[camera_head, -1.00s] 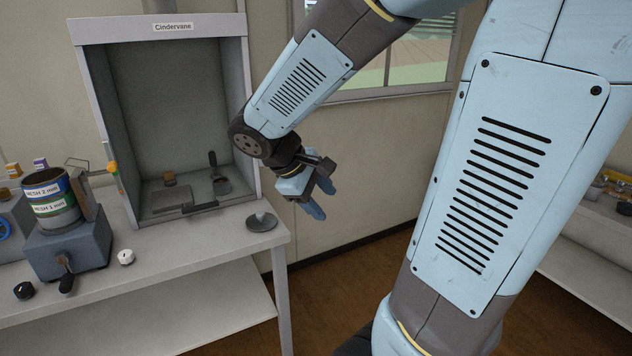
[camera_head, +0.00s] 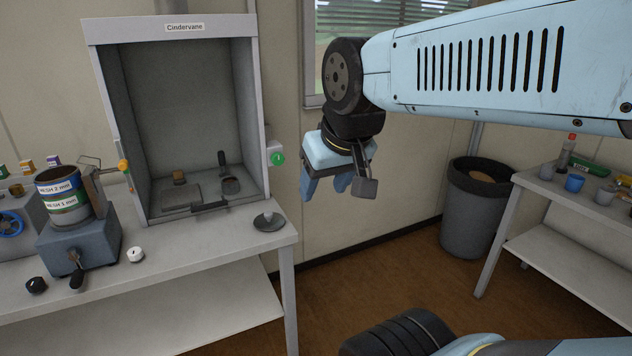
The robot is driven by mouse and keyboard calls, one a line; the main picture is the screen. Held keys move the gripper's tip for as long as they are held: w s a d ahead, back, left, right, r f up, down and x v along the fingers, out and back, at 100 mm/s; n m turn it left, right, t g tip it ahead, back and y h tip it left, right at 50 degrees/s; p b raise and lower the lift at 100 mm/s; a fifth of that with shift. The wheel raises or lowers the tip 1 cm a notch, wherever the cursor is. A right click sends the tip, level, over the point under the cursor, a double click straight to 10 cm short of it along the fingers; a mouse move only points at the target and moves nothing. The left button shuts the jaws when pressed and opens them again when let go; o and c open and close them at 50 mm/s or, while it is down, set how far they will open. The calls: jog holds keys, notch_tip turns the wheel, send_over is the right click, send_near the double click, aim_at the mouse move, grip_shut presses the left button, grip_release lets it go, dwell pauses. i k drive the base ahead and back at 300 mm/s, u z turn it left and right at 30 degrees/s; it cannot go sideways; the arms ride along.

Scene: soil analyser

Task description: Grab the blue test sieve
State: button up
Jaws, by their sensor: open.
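The blue test sieve (camera_head: 58,186), labelled MESH 2 mm, is the upper ring of a stack at the left. A green-banded sieve (camera_head: 66,204), labelled MESH 1 mm, is directly below it. The stack sits on a blue-grey shaker base (camera_head: 80,240) on the left bench. A metal clamp-like part (camera_head: 93,188) stands close against the right side of the stack. My gripper (camera_head: 325,186) is open and empty, fingers pointing down, right of the fume cabinet and well apart from the sieves. The inside of the sieve is dark.
The fume cabinet (camera_head: 185,100) stands between the sieves and my gripper, with small items inside. A grey dish (camera_head: 269,222) lies at the bench's right corner. A bin (camera_head: 478,215) and a second bench (camera_head: 580,220) are at right.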

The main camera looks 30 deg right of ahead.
aim_at(61, 180)
jog(key=u, duration=0.05)
jog(key=i, duration=0.15)
jog(key=u, duration=2.85)
jog(key=i, duration=2.6)
